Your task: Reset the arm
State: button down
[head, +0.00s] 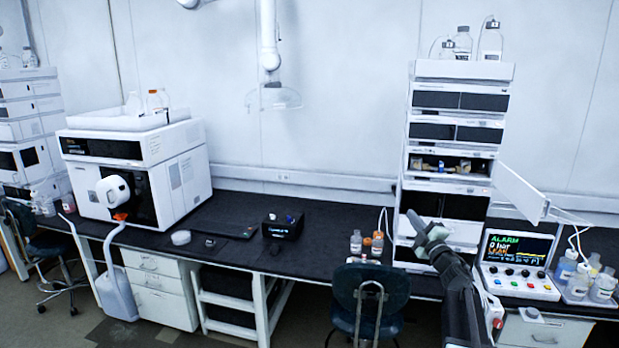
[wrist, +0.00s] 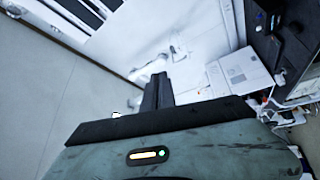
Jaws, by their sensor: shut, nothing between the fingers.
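My arm (head: 455,275) rises from the bottom right of the head view, in front of the bench. My gripper (head: 415,218) is at its upper end, in front of the lower part of the tall instrument stack (head: 463,70). In the wrist view my gripper (wrist: 158,80) shows as dark fingers pressed together, with nothing held. The hand's greenish body fills the bottom of that view. The head view does not show clearly whether the gripper touches the stack.
The stack has an open door (head: 522,190) to the right of my gripper. An alarm console (head: 518,262) and several bottles stand further right on the black bench (head: 340,225). A chair (head: 370,290) is in front. A white instrument (head: 140,170) stands left.

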jog(key=a+f+m+g+h+b, duration=0.2)
jog(key=a+f+m+h, duration=0.4)
jog(key=a+f+m, duration=0.3)
jog(key=s+a+f+m+g+h+b, duration=0.1)
jog(key=s+a+f+m+g, duration=0.15)
jog(key=f, duration=0.35)
jog(key=s+a+f+m+g, duration=0.2)
jog(key=s+a+f+g, duration=0.1)
jog(key=f, duration=0.2)
jog(key=s+a+f+m+g+y, duration=0.1)
jog(key=s+f+g, duration=0.3)
jog(key=s, duration=0.4)
jog(key=s+a+f+m+g+y, duration=0.1)
jog(key=s+a+f+g, duration=0.2)
jog(key=s, duration=0.5)
jog(key=s+a+f+m+g+y, duration=0.1)
jog(key=s+a+f+g, duration=0.1)
jog(key=s+f+g, duration=0.4)
jog(key=s+f, duration=0.1)
jog(key=s, duration=0.2)
jog(key=shift+a, duration=0.35)
jog(key=shift+f, duration=0.1)
